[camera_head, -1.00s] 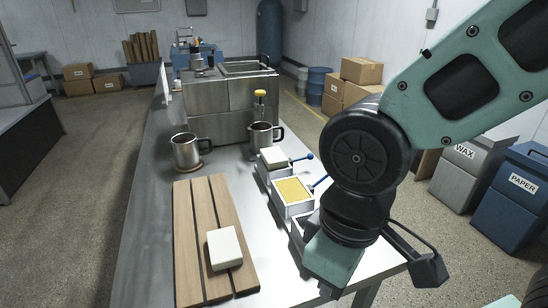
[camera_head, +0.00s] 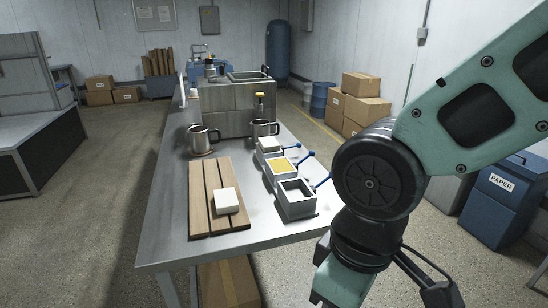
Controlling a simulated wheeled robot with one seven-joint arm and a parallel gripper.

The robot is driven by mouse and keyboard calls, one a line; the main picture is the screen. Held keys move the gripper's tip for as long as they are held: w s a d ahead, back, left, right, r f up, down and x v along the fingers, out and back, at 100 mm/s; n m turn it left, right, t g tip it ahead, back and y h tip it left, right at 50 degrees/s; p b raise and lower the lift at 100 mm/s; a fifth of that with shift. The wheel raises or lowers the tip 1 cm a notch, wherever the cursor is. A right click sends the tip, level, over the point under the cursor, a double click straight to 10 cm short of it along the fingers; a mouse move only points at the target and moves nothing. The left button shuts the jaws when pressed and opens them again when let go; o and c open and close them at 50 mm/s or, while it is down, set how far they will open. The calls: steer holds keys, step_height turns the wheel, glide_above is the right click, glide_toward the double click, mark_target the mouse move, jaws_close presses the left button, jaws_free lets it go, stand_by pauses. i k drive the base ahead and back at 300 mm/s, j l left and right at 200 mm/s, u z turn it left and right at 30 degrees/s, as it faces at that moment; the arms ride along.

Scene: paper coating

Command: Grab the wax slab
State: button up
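A pale, whitish slab (camera_head: 228,201), which looks like the wax slab, lies flat on a slatted wooden board (camera_head: 201,207) on the metal table. Three square moulds stand in a row to the right of the board. The near mould (camera_head: 297,204) looks empty, the middle one (camera_head: 282,176) holds a yellow fill, and the far one (camera_head: 268,152) has a pale block on top. My gripper (camera_head: 342,284) is at the bottom edge, right of the table and apart from the slab. Its fingers are cut off or hidden, so its opening does not show.
Two metal mugs (camera_head: 202,138) (camera_head: 263,130) stand behind the board and moulds. A metal box unit (camera_head: 228,107) fills the table's far end. Blue mould handles (camera_head: 322,181) stick out to the right. The table front (camera_head: 225,246) is bare. A carton (camera_head: 232,285) sits below.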

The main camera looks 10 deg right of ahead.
mark_target(268, 145)
steer(key=k+u, duration=0.15)
steer(key=u, duration=0.3)
steer(key=k+u, duration=0.1)
steer(key=u, duration=0.35)
steer(key=k+j+u, duration=0.1)
steer(key=u, duration=0.35)
steer(key=i+l+u, duration=0.1)
steer(key=l, duration=0.85)
steer(key=i+l+u, duration=0.1)
steer(key=l, duration=0.8)
steer(key=l+u, duration=0.1)
steer(key=l, duration=1.5)
steer(key=i+l, duration=0.15)
steer(key=l, duration=1.2)
